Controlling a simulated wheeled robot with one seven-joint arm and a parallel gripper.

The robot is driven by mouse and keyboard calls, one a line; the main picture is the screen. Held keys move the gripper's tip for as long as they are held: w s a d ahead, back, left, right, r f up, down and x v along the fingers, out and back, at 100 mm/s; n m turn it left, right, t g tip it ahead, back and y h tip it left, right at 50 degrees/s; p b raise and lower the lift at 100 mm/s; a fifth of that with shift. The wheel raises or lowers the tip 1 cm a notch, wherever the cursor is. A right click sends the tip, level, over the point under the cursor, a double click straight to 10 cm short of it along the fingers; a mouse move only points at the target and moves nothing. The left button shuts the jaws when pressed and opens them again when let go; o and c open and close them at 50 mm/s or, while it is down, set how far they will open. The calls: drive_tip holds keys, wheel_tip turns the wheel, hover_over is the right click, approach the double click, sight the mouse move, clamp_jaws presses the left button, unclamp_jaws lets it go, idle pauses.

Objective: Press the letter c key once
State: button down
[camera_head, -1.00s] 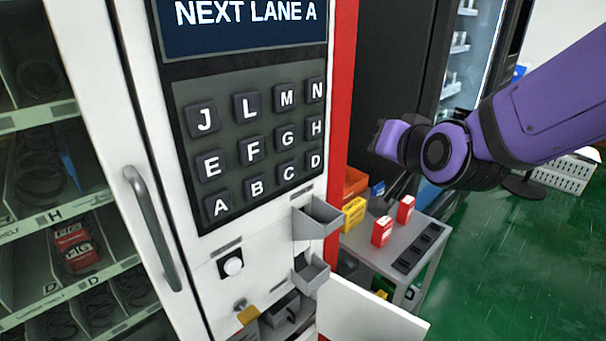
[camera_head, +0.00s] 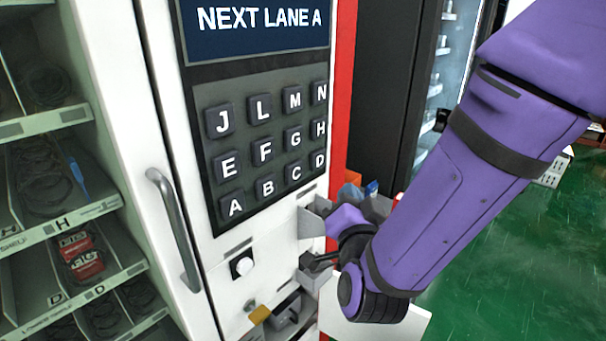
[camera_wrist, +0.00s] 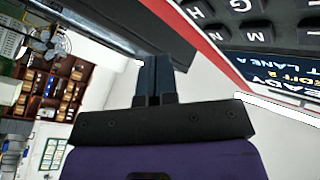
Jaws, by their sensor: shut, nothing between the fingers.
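The letter C key (camera_head: 293,173) is a dark square key with a white C in the bottom row of the keypad (camera_head: 265,101), between B and D. It is uncovered in the head view. My gripper shows in the wrist view (camera_wrist: 154,80) with its two dark fingers together and nothing between them. In the head view my purple wrist is below and right of the keypad, near the small grey trays, and the fingertips are hard to make out. The wrist view shows part of the keypad with M, N, G and H at the upper right; the C key is not visible there.
The screen (camera_head: 262,22) above the keys reads NEXT LANE A. A vertical handle (camera_head: 175,230) is on the white door left of the keypad. A round white button (camera_head: 242,266) and grey trays (camera_head: 312,222) are below the keys. A red panel edge (camera_head: 342,95) borders the right.

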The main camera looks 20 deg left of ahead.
sight(304, 165)
idle(0.3)
drive_tip(key=w+a, duration=0.3)
drive_tip(key=a, duration=0.5)
drive_tip(key=shift+w, duration=0.2)
drive_tip(key=shift+a, duration=0.15)
idle(2.0)
drive_tip(key=shift+w+a, duration=0.15)
drive_tip(key=shift+a, duration=0.15)
drive_tip(key=shift+w+a, duration=0.15)
drive_tip(key=shift+a, duration=0.25)
idle(0.8)
drive_tip(key=shift+d, duration=0.15)
drive_tip(key=shift+s+d, duration=0.35)
drive_tip(key=shift+d, duration=0.3)
drive_tip(key=shift+d, duration=0.1)
drive_tip(key=shift+s+d, duration=0.3)
drive_tip(key=shift+d, duration=0.45)
drive_tip(key=shift+s+d, duration=0.35)
drive_tip(key=shift+d, duration=0.35)
drive_tip(key=shift+s+d, duration=0.3)
drive_tip(key=shift+d, duration=0.45)
